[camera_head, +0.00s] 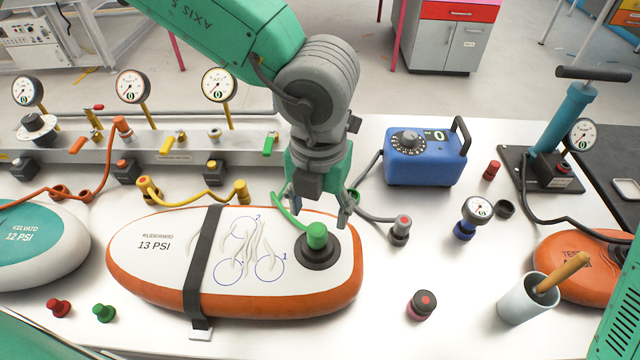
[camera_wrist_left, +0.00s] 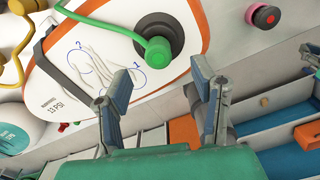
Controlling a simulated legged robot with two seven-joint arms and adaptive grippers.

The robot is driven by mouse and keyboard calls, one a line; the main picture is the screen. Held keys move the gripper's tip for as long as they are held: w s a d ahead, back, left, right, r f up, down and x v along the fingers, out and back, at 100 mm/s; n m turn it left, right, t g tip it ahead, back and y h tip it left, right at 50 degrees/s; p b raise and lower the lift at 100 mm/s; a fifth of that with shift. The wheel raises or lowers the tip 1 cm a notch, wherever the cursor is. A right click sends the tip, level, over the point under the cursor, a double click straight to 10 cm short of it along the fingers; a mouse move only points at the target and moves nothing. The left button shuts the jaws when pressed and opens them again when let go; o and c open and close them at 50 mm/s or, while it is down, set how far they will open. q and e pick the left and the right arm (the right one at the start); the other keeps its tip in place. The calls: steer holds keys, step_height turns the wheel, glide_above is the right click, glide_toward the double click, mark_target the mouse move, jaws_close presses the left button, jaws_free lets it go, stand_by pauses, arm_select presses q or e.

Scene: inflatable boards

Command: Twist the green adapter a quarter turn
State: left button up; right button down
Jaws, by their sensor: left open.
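The green adapter (camera_head: 317,235) stands upright on the round black valve (camera_head: 318,252) at the right end of the orange-rimmed board (camera_head: 130,270). A green hose curves from it up to the left. My left gripper (camera_head: 318,205) hangs above and slightly behind the adapter, with its jaws apart and empty. In the left wrist view the adapter (camera_wrist_left: 158,50) shows beyond the gap between the open fingertips (camera_wrist_left: 162,75), apart from them. My right gripper is not in view.
A black strap (camera_head: 205,260) crosses the board. A blue pump box (camera_head: 425,155) stands behind to the right. A grey-hosed fitting (camera_head: 399,232) and a black-and-red cap (camera_head: 421,304) are near the board's right side. A manifold with gauges (camera_head: 170,150) runs along the back left.

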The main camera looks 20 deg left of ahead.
mark_target(317, 229)
arm_select(q)
steer(key=f, duration=0.6)
steer(key=shift+a+b, duration=0.25)
steer(key=shift+b, duration=0.05)
steer(key=shift+d, duration=0.1)
jaws_close()
steer(key=c, duration=0.6)
jaws_free()
steer(key=shift+c, duration=0.2)
steer(key=c, duration=0.5)
steer(key=n, duration=0.5)
